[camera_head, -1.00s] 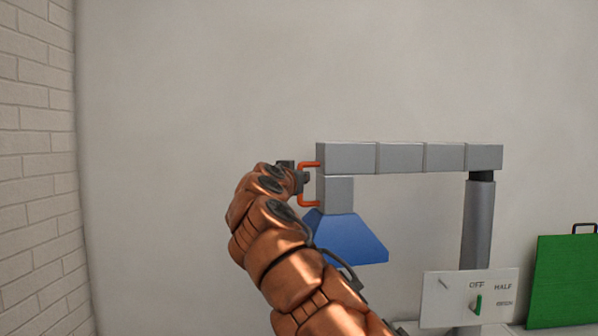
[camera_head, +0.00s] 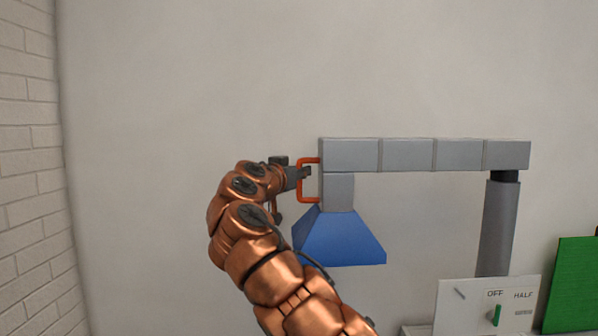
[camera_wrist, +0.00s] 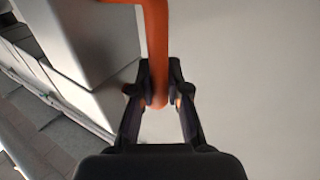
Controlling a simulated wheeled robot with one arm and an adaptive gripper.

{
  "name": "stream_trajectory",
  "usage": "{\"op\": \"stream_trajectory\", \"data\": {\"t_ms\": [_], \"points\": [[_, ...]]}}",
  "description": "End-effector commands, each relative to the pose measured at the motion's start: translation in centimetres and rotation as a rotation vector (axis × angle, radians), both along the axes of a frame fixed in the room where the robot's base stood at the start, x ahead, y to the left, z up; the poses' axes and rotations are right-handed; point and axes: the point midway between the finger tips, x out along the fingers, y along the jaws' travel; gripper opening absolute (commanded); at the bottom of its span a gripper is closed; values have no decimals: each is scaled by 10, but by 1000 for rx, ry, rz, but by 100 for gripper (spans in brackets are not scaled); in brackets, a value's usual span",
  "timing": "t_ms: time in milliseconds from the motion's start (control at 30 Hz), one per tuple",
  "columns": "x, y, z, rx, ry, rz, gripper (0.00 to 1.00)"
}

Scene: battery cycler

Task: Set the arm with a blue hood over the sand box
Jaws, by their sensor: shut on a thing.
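The grey segmented arm (camera_head: 408,155) runs level from the top of a grey post (camera_head: 497,228). The blue hood (camera_head: 340,240) hangs below the arm's left end. An orange handle (camera_head: 301,180) is fixed to that end; the wrist view shows its bar (camera_wrist: 156,50) close up. My gripper (camera_head: 304,174) is at the handle, left of the arm's end. In the wrist view my gripper (camera_wrist: 160,98) has its fingers closed on both sides of the orange bar. The sand box is not visible in any view.
A white panel (camera_head: 470,310) with a green switch (camera_head: 496,314) and the words OFF and HALF stands below the post. A green panel (camera_head: 575,285) is at the right edge. A brick wall (camera_head: 30,170) is at the left. Clear wall lies behind.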

Motion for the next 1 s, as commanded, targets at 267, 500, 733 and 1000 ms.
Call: {"op": "stream_trajectory", "data": {"t_ms": [267, 500, 733, 1000], "points": [[1, 4, 0, 0, 1, 10, 0], [1, 6, -1, 1, 2, 11, 32], [0, 6, -1, 1, 2, 10, 41], [-4, 6, 1, 2, 0, 7, 41]]}}
